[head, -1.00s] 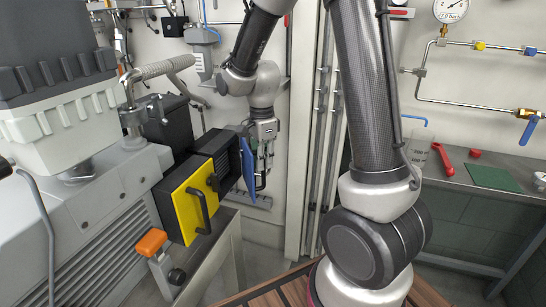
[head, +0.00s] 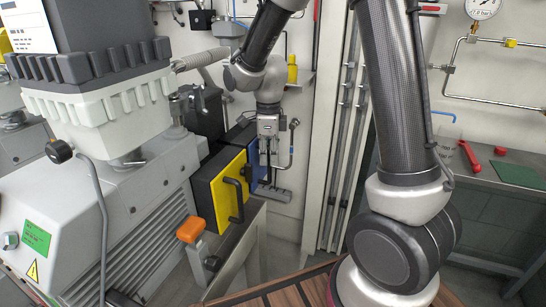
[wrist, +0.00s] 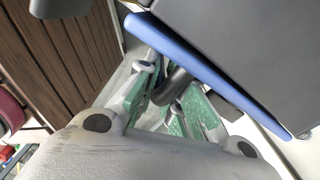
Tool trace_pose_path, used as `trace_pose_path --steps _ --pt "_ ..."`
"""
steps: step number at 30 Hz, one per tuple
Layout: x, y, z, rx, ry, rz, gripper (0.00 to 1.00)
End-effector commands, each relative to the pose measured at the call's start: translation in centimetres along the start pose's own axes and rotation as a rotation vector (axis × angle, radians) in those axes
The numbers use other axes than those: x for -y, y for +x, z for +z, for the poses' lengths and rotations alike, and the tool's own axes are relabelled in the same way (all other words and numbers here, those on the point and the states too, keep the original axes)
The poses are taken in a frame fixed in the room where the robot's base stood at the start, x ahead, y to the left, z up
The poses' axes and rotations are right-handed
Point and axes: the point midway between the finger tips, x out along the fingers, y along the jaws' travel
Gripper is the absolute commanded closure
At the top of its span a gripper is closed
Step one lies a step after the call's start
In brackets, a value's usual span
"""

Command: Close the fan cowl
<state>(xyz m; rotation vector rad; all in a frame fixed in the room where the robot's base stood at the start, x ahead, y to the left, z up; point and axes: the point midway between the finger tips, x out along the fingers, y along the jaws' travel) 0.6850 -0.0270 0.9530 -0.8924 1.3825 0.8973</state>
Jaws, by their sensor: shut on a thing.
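The fan cowl, a blue hinged panel (head: 254,158), stands by the dark housing (head: 241,132) at the end of the grey pump, behind a yellow panel with a black handle (head: 220,190). My gripper (head: 266,182) is in front of the blue panel in the head view and hides part of it. In the wrist view the blue edge of the cowl (wrist: 215,72) crosses the upper right. There my gripper (wrist: 168,98) is shut on a dark round handle (wrist: 174,86) beside that edge. From the head view I cannot tell whether the cowl touches its housing.
The grey pump (head: 130,215) fills the left. An orange-topped lever (head: 190,229) stands below the yellow panel. A pale post (head: 325,130) rises right of my gripper. A workbench (head: 490,185) with a red tool (head: 469,156) and a green mat (head: 517,174) is at the right.

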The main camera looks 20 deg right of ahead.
Motion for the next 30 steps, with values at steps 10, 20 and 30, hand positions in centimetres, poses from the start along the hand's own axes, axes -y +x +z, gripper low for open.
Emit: trace_pose_path --steps 10,20,30 --pt "0.21 -0.38 0.72 0.012 -0.007 -0.012 0.73" --pt "0.13 -0.28 0.6 0.01 -0.002 -0.008 0.65" --pt "0.11 -1.06 0.43 0.007 0.0 -0.006 0.65"
